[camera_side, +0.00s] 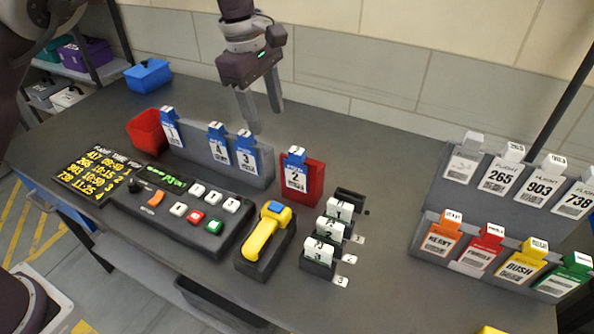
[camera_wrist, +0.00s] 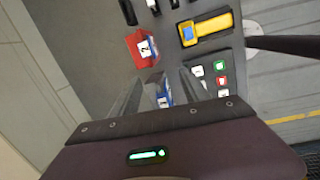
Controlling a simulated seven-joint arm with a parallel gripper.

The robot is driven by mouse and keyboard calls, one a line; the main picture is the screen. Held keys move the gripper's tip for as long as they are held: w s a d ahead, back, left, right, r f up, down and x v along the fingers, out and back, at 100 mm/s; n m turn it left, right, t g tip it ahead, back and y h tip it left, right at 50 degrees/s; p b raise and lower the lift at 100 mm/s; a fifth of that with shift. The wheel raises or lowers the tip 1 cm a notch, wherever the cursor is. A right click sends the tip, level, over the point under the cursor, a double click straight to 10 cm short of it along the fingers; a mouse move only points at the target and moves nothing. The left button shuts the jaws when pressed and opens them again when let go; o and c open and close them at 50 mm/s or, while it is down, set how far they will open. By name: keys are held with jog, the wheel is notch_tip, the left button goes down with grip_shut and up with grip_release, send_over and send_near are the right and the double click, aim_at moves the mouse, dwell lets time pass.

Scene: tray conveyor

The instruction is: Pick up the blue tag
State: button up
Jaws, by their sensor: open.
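Several white tags with blue tops stand in view. Tag 4 (camera_side: 218,143) and tag 3 (camera_side: 247,153) stand upright side by side in a long grey rack (camera_side: 196,150). Another blue-topped tag (camera_side: 170,127) stands at the rack's left end, its number hard to read. Blue-topped tag 2 (camera_side: 294,176) stands in a red holder (camera_side: 314,185), which also shows in the wrist view (camera_wrist: 133,41). My gripper (camera_side: 265,119) is open and empty above and behind the rack, fingers pointing down. In the wrist view a blue-topped tag (camera_wrist: 164,94) appears between the fingers, below them.
A button panel (camera_side: 160,219) and a yellow scanner (camera_side: 266,231) lie in front of the rack. Small numbered holders (camera_side: 318,266) stand to the right. Racks with white and coloured tags (camera_side: 489,255) fill the right side. The table behind the grey rack is clear.

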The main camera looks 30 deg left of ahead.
aim_at(297, 159)
jog(key=shift+n+y, duration=0.6)
jog(key=shift+y, duration=0.1)
jog(key=d+f, duration=0.1)
jog(key=f, duration=0.1)
jog(key=w+d+f, duration=0.1)
jog(key=d+f, duration=0.1)
jog(key=w+d+f, duration=0.1)
jog(key=d+f, duration=0.1)
jog(key=shift+w+d+f, duration=0.15)
jog(key=shift+d+f, duration=0.05)
jog(key=shift+f, duration=0.1)
jog(key=f, duration=0.3)
jog(key=w+f, duration=0.1)
jog(key=f, duration=0.2)
jog(key=shift+w+a+f, duration=0.15)
jog(key=shift+a+f, duration=0.05)
jog(key=shift+f, duration=0.05)
grip_shut()
